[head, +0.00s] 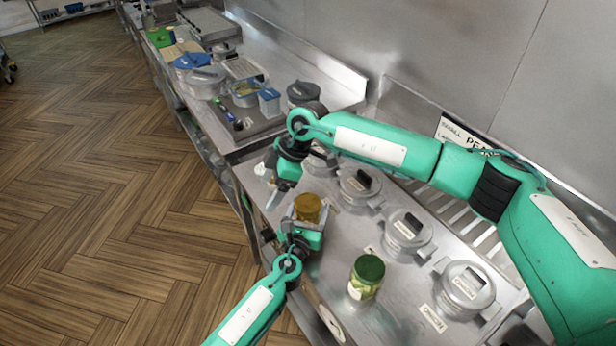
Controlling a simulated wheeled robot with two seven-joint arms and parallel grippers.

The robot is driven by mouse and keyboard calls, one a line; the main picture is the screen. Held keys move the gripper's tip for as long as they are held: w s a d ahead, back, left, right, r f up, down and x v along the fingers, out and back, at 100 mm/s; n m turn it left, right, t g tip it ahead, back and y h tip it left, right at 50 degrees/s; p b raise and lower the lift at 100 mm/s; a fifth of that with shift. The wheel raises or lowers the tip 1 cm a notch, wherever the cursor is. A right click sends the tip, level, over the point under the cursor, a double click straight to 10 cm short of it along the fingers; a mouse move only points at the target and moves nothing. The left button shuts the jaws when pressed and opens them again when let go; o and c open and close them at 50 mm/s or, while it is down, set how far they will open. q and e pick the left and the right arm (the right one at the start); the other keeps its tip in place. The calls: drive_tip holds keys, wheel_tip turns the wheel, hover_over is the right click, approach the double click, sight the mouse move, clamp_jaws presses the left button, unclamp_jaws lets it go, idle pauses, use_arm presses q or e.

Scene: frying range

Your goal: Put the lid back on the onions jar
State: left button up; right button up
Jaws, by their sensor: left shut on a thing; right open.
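My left gripper (303,222) is shut on an amber-brown round jar or lid (308,206) near the counter's front edge. I cannot tell whether it is the onions jar or its lid; the fingers hide its lower part. My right gripper (278,190) is open, just left of and beyond that thing, pointing down toward the counter. A glass jar (362,291) with a dark green lid (369,268) and pale green contents stands upright on the counter, nearer to me.
Several grey lidded containers (408,232) with labels stand in a row along the back of the steel counter (385,325). My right arm crosses above them. Farther off, trays, a blue container (269,101) and pans crowd another counter. The wooden floor lies left.

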drive_tip(key=w+a+r+n+t+y, duration=0.1)
drive_tip(key=w+a+r+n+y, duration=0.1)
drive_tip(key=a+r+n+y, duration=0.7)
drive_tip(key=w+d+r+m+t, duration=0.3)
drive_tip(key=w+r+m+t, duration=0.1)
drive_tip(key=w+r+t, duration=0.65)
drive_tip(key=w+d+f+t+h, duration=0.2)
drive_tip(key=w+d+f+h, duration=0.3)
drive_tip(key=f+h, duration=0.1)
drive_tip(key=n+g+h, duration=0.8)
drive_tip(key=n+g, duration=0.4)
hover_over(308, 203)
drive_tip(key=f, duration=0.8)
drive_tip(key=w+f, duration=0.1)
drive_tip(key=f, duration=0.3)
drive_tip(key=shift+a+f, duration=0.15)
drive_tip(key=shift+f, duration=0.25)
drive_tip(key=shift+s+n, duration=0.5)
drive_tip(key=shift+f, duration=4.05)
